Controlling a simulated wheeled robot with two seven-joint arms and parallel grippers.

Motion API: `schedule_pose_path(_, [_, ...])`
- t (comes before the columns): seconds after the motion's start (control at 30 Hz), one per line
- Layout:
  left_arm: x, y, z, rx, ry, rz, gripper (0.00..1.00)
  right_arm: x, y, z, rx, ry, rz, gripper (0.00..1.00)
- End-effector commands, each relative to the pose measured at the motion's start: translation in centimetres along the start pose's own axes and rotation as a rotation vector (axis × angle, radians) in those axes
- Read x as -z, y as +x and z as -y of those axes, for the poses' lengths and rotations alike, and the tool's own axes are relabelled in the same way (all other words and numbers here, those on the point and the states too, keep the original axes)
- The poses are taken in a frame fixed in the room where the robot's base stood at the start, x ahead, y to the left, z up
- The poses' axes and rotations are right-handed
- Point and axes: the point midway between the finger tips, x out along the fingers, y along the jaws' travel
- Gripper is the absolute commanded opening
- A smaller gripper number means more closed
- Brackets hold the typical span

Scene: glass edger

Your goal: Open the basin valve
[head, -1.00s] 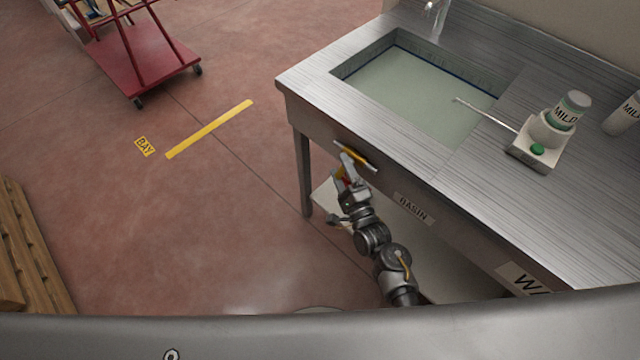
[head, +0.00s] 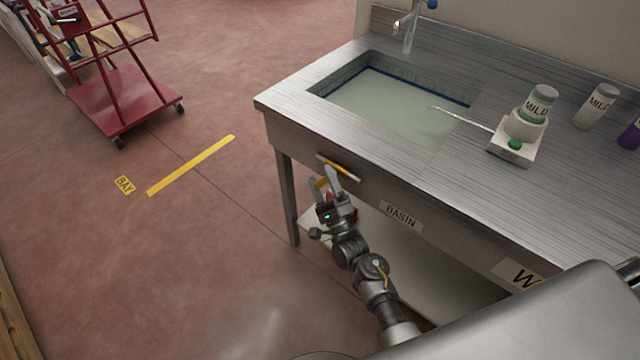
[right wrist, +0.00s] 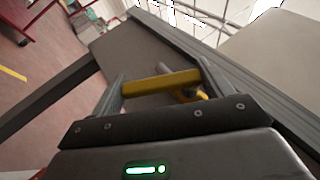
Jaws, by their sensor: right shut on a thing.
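My right gripper (head: 330,176) is at this lever. In the right wrist view the yellow bar of the lever (right wrist: 160,83) spans between the two fingers of my right gripper (right wrist: 162,84), which is shut on it. A further yellow part shows behind the bar. The basin holds pale greenish liquid. My left gripper is not in view.
A faucet (head: 408,28) stands behind the basin. A white device (head: 512,150) with a green button, a MILD bottle and a thin rod stands right of the basin. Another bottle (head: 597,106) is farther right. A red cart (head: 120,98) stands at the back left; the floor between is open.

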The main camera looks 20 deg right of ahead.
Motion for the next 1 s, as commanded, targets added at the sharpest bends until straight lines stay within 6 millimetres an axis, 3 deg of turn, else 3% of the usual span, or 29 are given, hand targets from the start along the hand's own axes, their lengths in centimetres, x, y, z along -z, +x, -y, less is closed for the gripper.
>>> schedule_pose_path(0.1, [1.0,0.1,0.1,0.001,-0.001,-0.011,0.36,0.2,-0.1,-0.1,-0.001,-0.003,-0.004,0.38])
schedule_pose_path(0.13, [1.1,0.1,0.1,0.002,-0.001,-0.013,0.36,0.1,-0.1,-0.1,-0.001,-0.002,-0.004,0.8])
schedule_pose_path(0.3, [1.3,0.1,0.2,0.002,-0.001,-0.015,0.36,0.0,0.0,-0.1,-0.002,-0.001,-0.001,1.0])
schedule_pose_path(0.63, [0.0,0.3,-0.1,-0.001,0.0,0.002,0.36,0.0,-0.9,-0.2,-0.004,-0.001,-0.001,1.0])
schedule_pose_path(1.0, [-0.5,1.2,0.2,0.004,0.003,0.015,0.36,0.1,-7.9,-0.2,-0.004,-0.003,-0.003,1.0])
